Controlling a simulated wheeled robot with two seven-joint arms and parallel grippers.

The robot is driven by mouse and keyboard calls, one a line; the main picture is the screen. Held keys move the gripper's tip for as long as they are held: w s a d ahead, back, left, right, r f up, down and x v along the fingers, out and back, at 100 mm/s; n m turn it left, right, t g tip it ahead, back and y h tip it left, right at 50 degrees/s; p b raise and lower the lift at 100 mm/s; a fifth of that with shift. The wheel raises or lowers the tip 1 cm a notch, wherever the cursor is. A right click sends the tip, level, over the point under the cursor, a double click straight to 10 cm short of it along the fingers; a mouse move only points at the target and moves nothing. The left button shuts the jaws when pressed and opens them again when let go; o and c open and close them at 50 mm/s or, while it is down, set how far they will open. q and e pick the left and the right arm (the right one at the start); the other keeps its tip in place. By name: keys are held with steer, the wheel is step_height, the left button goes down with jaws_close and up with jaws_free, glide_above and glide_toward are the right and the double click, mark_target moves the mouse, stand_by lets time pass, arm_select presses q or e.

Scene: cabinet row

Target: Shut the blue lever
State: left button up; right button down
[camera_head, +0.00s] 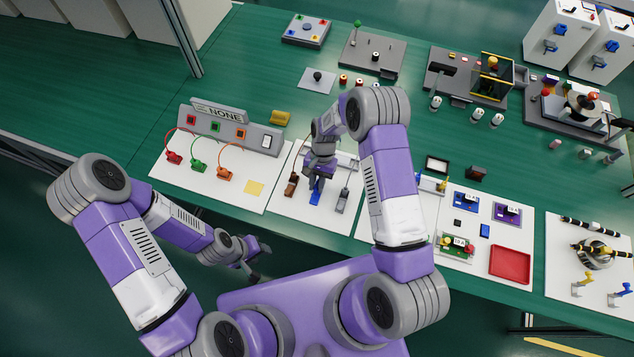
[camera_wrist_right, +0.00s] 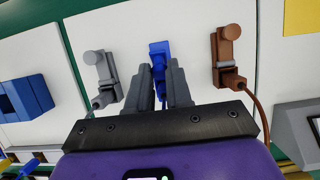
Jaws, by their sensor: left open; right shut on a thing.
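The blue lever (camera_head: 316,193) stands on a white panel between a brown lever and a grey lever. In the right wrist view the blue lever (camera_wrist_right: 158,52) reaches up between and beyond my fingers; its lower part is hidden by them. My right gripper (camera_head: 318,178) is over it in the head view, and in the right wrist view my right gripper (camera_wrist_right: 165,82) is shut on it. My left gripper (camera_head: 256,262) is open and empty, in front of the table edge, away from the lever.
The brown lever (camera_wrist_right: 228,55) with its cable and the grey lever (camera_wrist_right: 101,72) stand close on either side. A grey console (camera_head: 232,130) with coloured plugs lies to the left. A red tray (camera_head: 510,264) lies to the right.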

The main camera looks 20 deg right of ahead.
steer(key=shift+s+a, duration=0.1)
steer(key=shift+s+a+t+h, duration=0.3)
steer(key=shift+s+t+h, duration=0.15)
steer(key=shift+t, duration=0.25)
steer(key=shift+s+a+f+t+h, duration=0.15)
steer(key=shift+s+a+t+h, duration=0.1)
steer(key=shift+t+h, duration=0.25)
steer(key=shift+s+a+f+t+h, duration=0.15)
steer(key=shift+s+t+h, duration=0.1)
steer(key=shift+t, duration=0.35)
steer(key=shift+s+a+f+t+h+b, duration=0.15)
steer(key=shift+s+f+t+h+b, duration=0.15)
steer(key=shift+t+b, duration=0.25)
steer(key=shift+s+a+f+t+h+b, duration=0.1)
steer(key=shift+s+a+t+h+b, duration=0.1)
steer(key=shift+t+h+b, duration=0.3)
steer(key=shift+s+a+f+t+h+b, duration=0.1)
steer(key=shift+s+f+t+h+b, duration=0.15)
steer(key=shift+t+h+b, duration=0.25)
steer(key=shift+s+a+f+t+h+b, duration=0.1)
steer(key=shift+s+f+t+h+b, duration=0.15)
steer(key=shift+t+b, duration=0.4)
steer(key=c, duration=1)
jaws_free()
steer(key=shift+r, duration=0.1)
